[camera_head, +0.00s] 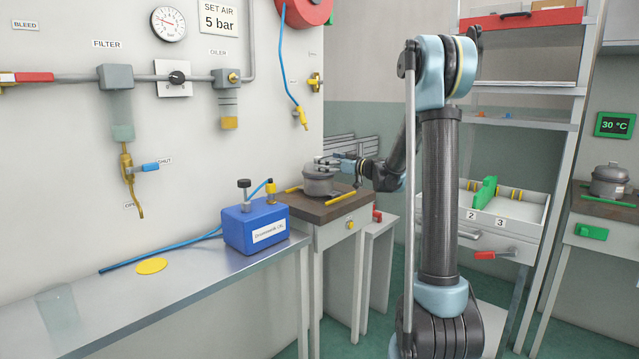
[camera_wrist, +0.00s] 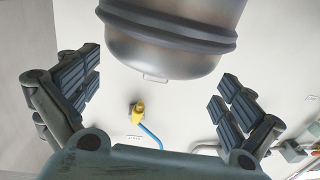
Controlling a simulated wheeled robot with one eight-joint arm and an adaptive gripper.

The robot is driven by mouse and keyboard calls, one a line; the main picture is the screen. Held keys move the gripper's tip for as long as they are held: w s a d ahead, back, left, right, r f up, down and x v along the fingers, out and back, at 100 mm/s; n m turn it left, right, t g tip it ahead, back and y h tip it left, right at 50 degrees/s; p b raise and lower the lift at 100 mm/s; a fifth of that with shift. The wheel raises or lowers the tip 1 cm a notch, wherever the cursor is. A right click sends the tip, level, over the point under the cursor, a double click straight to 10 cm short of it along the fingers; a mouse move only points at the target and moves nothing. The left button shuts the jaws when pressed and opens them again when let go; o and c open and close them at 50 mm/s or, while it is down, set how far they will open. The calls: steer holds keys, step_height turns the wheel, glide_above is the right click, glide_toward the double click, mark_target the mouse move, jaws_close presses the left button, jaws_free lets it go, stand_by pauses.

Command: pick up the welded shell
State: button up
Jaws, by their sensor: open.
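A grey metal shell (camera_head: 318,185) with a rounded body sits on the dark top (camera_head: 340,206) of a small stand, between yellow bars. My gripper (camera_head: 328,163) reaches it from the right and is at the shell's upper part. In the wrist view the shell (camera_wrist: 170,40) fills the top middle, with a dark band around it. My open gripper (camera_wrist: 158,92) has one padded finger at each side, with gaps between the pads and the shell. Whether any part of the gripper touches the shell cannot be told.
A blue box (camera_head: 254,230) with knobs stands on the bench (camera_head: 165,300) left of the stand. A similar grey vessel (camera_head: 610,180) sits on a station at the far right. A drawer unit (camera_head: 515,208) with a green piece stands behind my arm.

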mark_target(318, 157)
steer(key=x, duration=0.4)
steer(key=shift+w+d+r, duration=0.1)
steer(key=shift+w+r, duration=0.05)
steer(key=shift+s, duration=0.25)
steer(key=c, duration=2.3)
